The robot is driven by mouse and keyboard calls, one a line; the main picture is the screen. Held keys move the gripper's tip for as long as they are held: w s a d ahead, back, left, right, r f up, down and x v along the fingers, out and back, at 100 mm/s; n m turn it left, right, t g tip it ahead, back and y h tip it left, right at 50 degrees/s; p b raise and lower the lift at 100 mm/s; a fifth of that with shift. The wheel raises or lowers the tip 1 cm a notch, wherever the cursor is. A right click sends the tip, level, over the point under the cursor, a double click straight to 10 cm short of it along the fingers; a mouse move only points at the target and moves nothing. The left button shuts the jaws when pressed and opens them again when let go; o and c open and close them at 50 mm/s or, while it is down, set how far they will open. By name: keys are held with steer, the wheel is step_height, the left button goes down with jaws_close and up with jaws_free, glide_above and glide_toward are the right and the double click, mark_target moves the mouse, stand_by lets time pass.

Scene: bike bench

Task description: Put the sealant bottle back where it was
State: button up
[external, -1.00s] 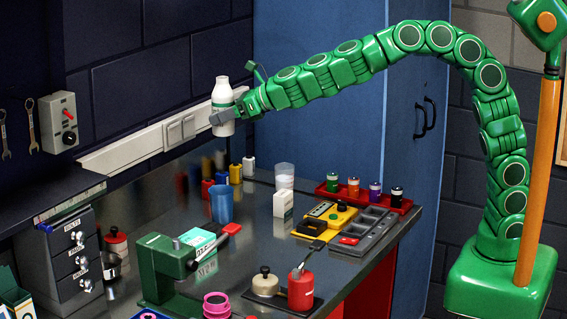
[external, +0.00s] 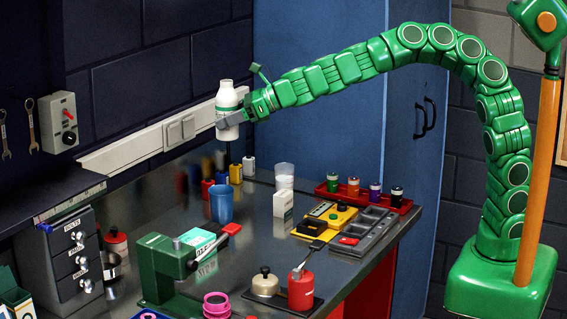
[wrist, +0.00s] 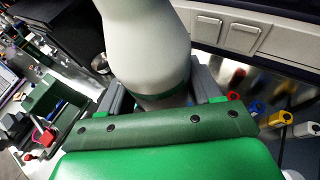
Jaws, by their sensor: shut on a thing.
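The sealant bottle (external: 227,106) is white with a green label band and a white cap. It is upright in the air in front of the wall rail, above the back of the bench. My gripper (external: 228,122) is shut on its lower part. In the wrist view the bottle (wrist: 150,50) fills the top middle, between the two grey fingers of my gripper (wrist: 160,95). Its cap is out of that view.
A white carton (external: 283,206) stands to the right. The wall rail (external: 150,140) with switches runs behind.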

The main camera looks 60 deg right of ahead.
steer(key=shift+s+a+f+n+g+y, duration=0.1)
steer(key=shift+s+a+n+g+y, duration=0.2)
steer(key=shift+s+n+y, duration=0.25)
steer(key=shift+s+a+n+g+y, duration=0.2)
steer(key=shift+s+n+g+y, duration=0.15)
steer(key=shift+s, duration=0.35)
steer(key=s+d+f+n+g+y, duration=0.15)
steer(key=s+n+g, duration=0.5)
steer(key=s, duration=0.75)
steer(key=s+n+g+y, duration=0.3)
steer(key=s+n+g, duration=0.35)
steer(key=s, duration=0.85)
step_height(320, 180, down, 10)
steer(key=shift+h, duration=0.25)
steer(key=shift+w+a+f, duration=1.45)
steer(key=shift+w+f, duration=0.15)
steer(key=shift+w, duration=0.3)
steer(key=shift+w+a+f, duration=1.5)
steer(key=shift+w+f, duration=0.15)
steer(key=shift+w, duration=0.25)
steer(key=shift+w+a+f, duration=1.45)
steer(key=shift+w+f, duration=0.15)
steer(key=shift+w, duration=0.3)
steer(key=shift+w+f, duration=0.1)
steer(key=shift+f, duration=1.55)
